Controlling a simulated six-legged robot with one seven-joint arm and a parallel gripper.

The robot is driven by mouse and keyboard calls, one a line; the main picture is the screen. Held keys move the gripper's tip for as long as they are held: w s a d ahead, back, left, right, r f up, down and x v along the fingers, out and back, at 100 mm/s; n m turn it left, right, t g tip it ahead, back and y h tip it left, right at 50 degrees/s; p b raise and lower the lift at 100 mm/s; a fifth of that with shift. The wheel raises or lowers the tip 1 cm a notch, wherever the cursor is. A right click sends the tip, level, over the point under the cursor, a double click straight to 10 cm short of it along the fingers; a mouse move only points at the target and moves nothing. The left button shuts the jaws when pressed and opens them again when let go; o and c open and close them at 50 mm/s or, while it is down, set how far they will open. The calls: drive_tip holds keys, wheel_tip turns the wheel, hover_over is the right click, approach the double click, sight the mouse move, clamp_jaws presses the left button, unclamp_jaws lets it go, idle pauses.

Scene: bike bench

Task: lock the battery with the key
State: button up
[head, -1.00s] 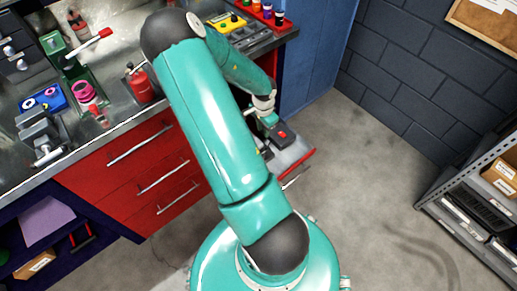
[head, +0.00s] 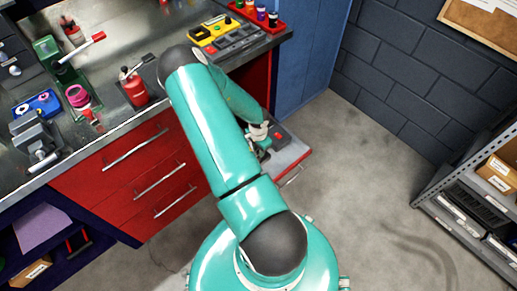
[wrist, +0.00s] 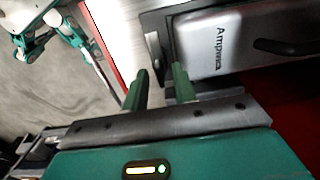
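A silver battery (wrist: 218,45) with a dark handle, lettered along its side, sits in a dark holder at the upper right of the wrist view. A small grey upright piece (wrist: 153,50) stands at the holder's left end. I cannot tell whether it is the key. My gripper (wrist: 160,78) points at this end with its two green fingers apart and nothing clear between them. In the head view my gripper (head: 262,143) is low over the open drawer, beside a dark block with a red spot (head: 279,134). My arm partly hides this area, and the lock is not clear.
The open drawer (head: 294,155) juts from the red cabinet (head: 150,180). The workbench above holds a vise (head: 37,140), a red bottle (head: 135,88) and a yellow tool (head: 215,30). A metal shelf (head: 470,190) stands at right. The floor between is clear.

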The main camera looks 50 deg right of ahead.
clamp_jaws()
drive_tip(key=shift+m, duration=0.3)
drive_tip(key=m, duration=0.3)
drive_tip(key=shift+m, duration=0.3)
drive_tip(key=m, duration=0.3)
drive_tip(key=shift+m, duration=0.3)
drive_tip(key=m, duration=0.5)
drive_tip(key=shift+w, duration=0.1)
drive_tip(key=m, duration=0.5)
drive_tip(key=shift+m, duration=0.3)
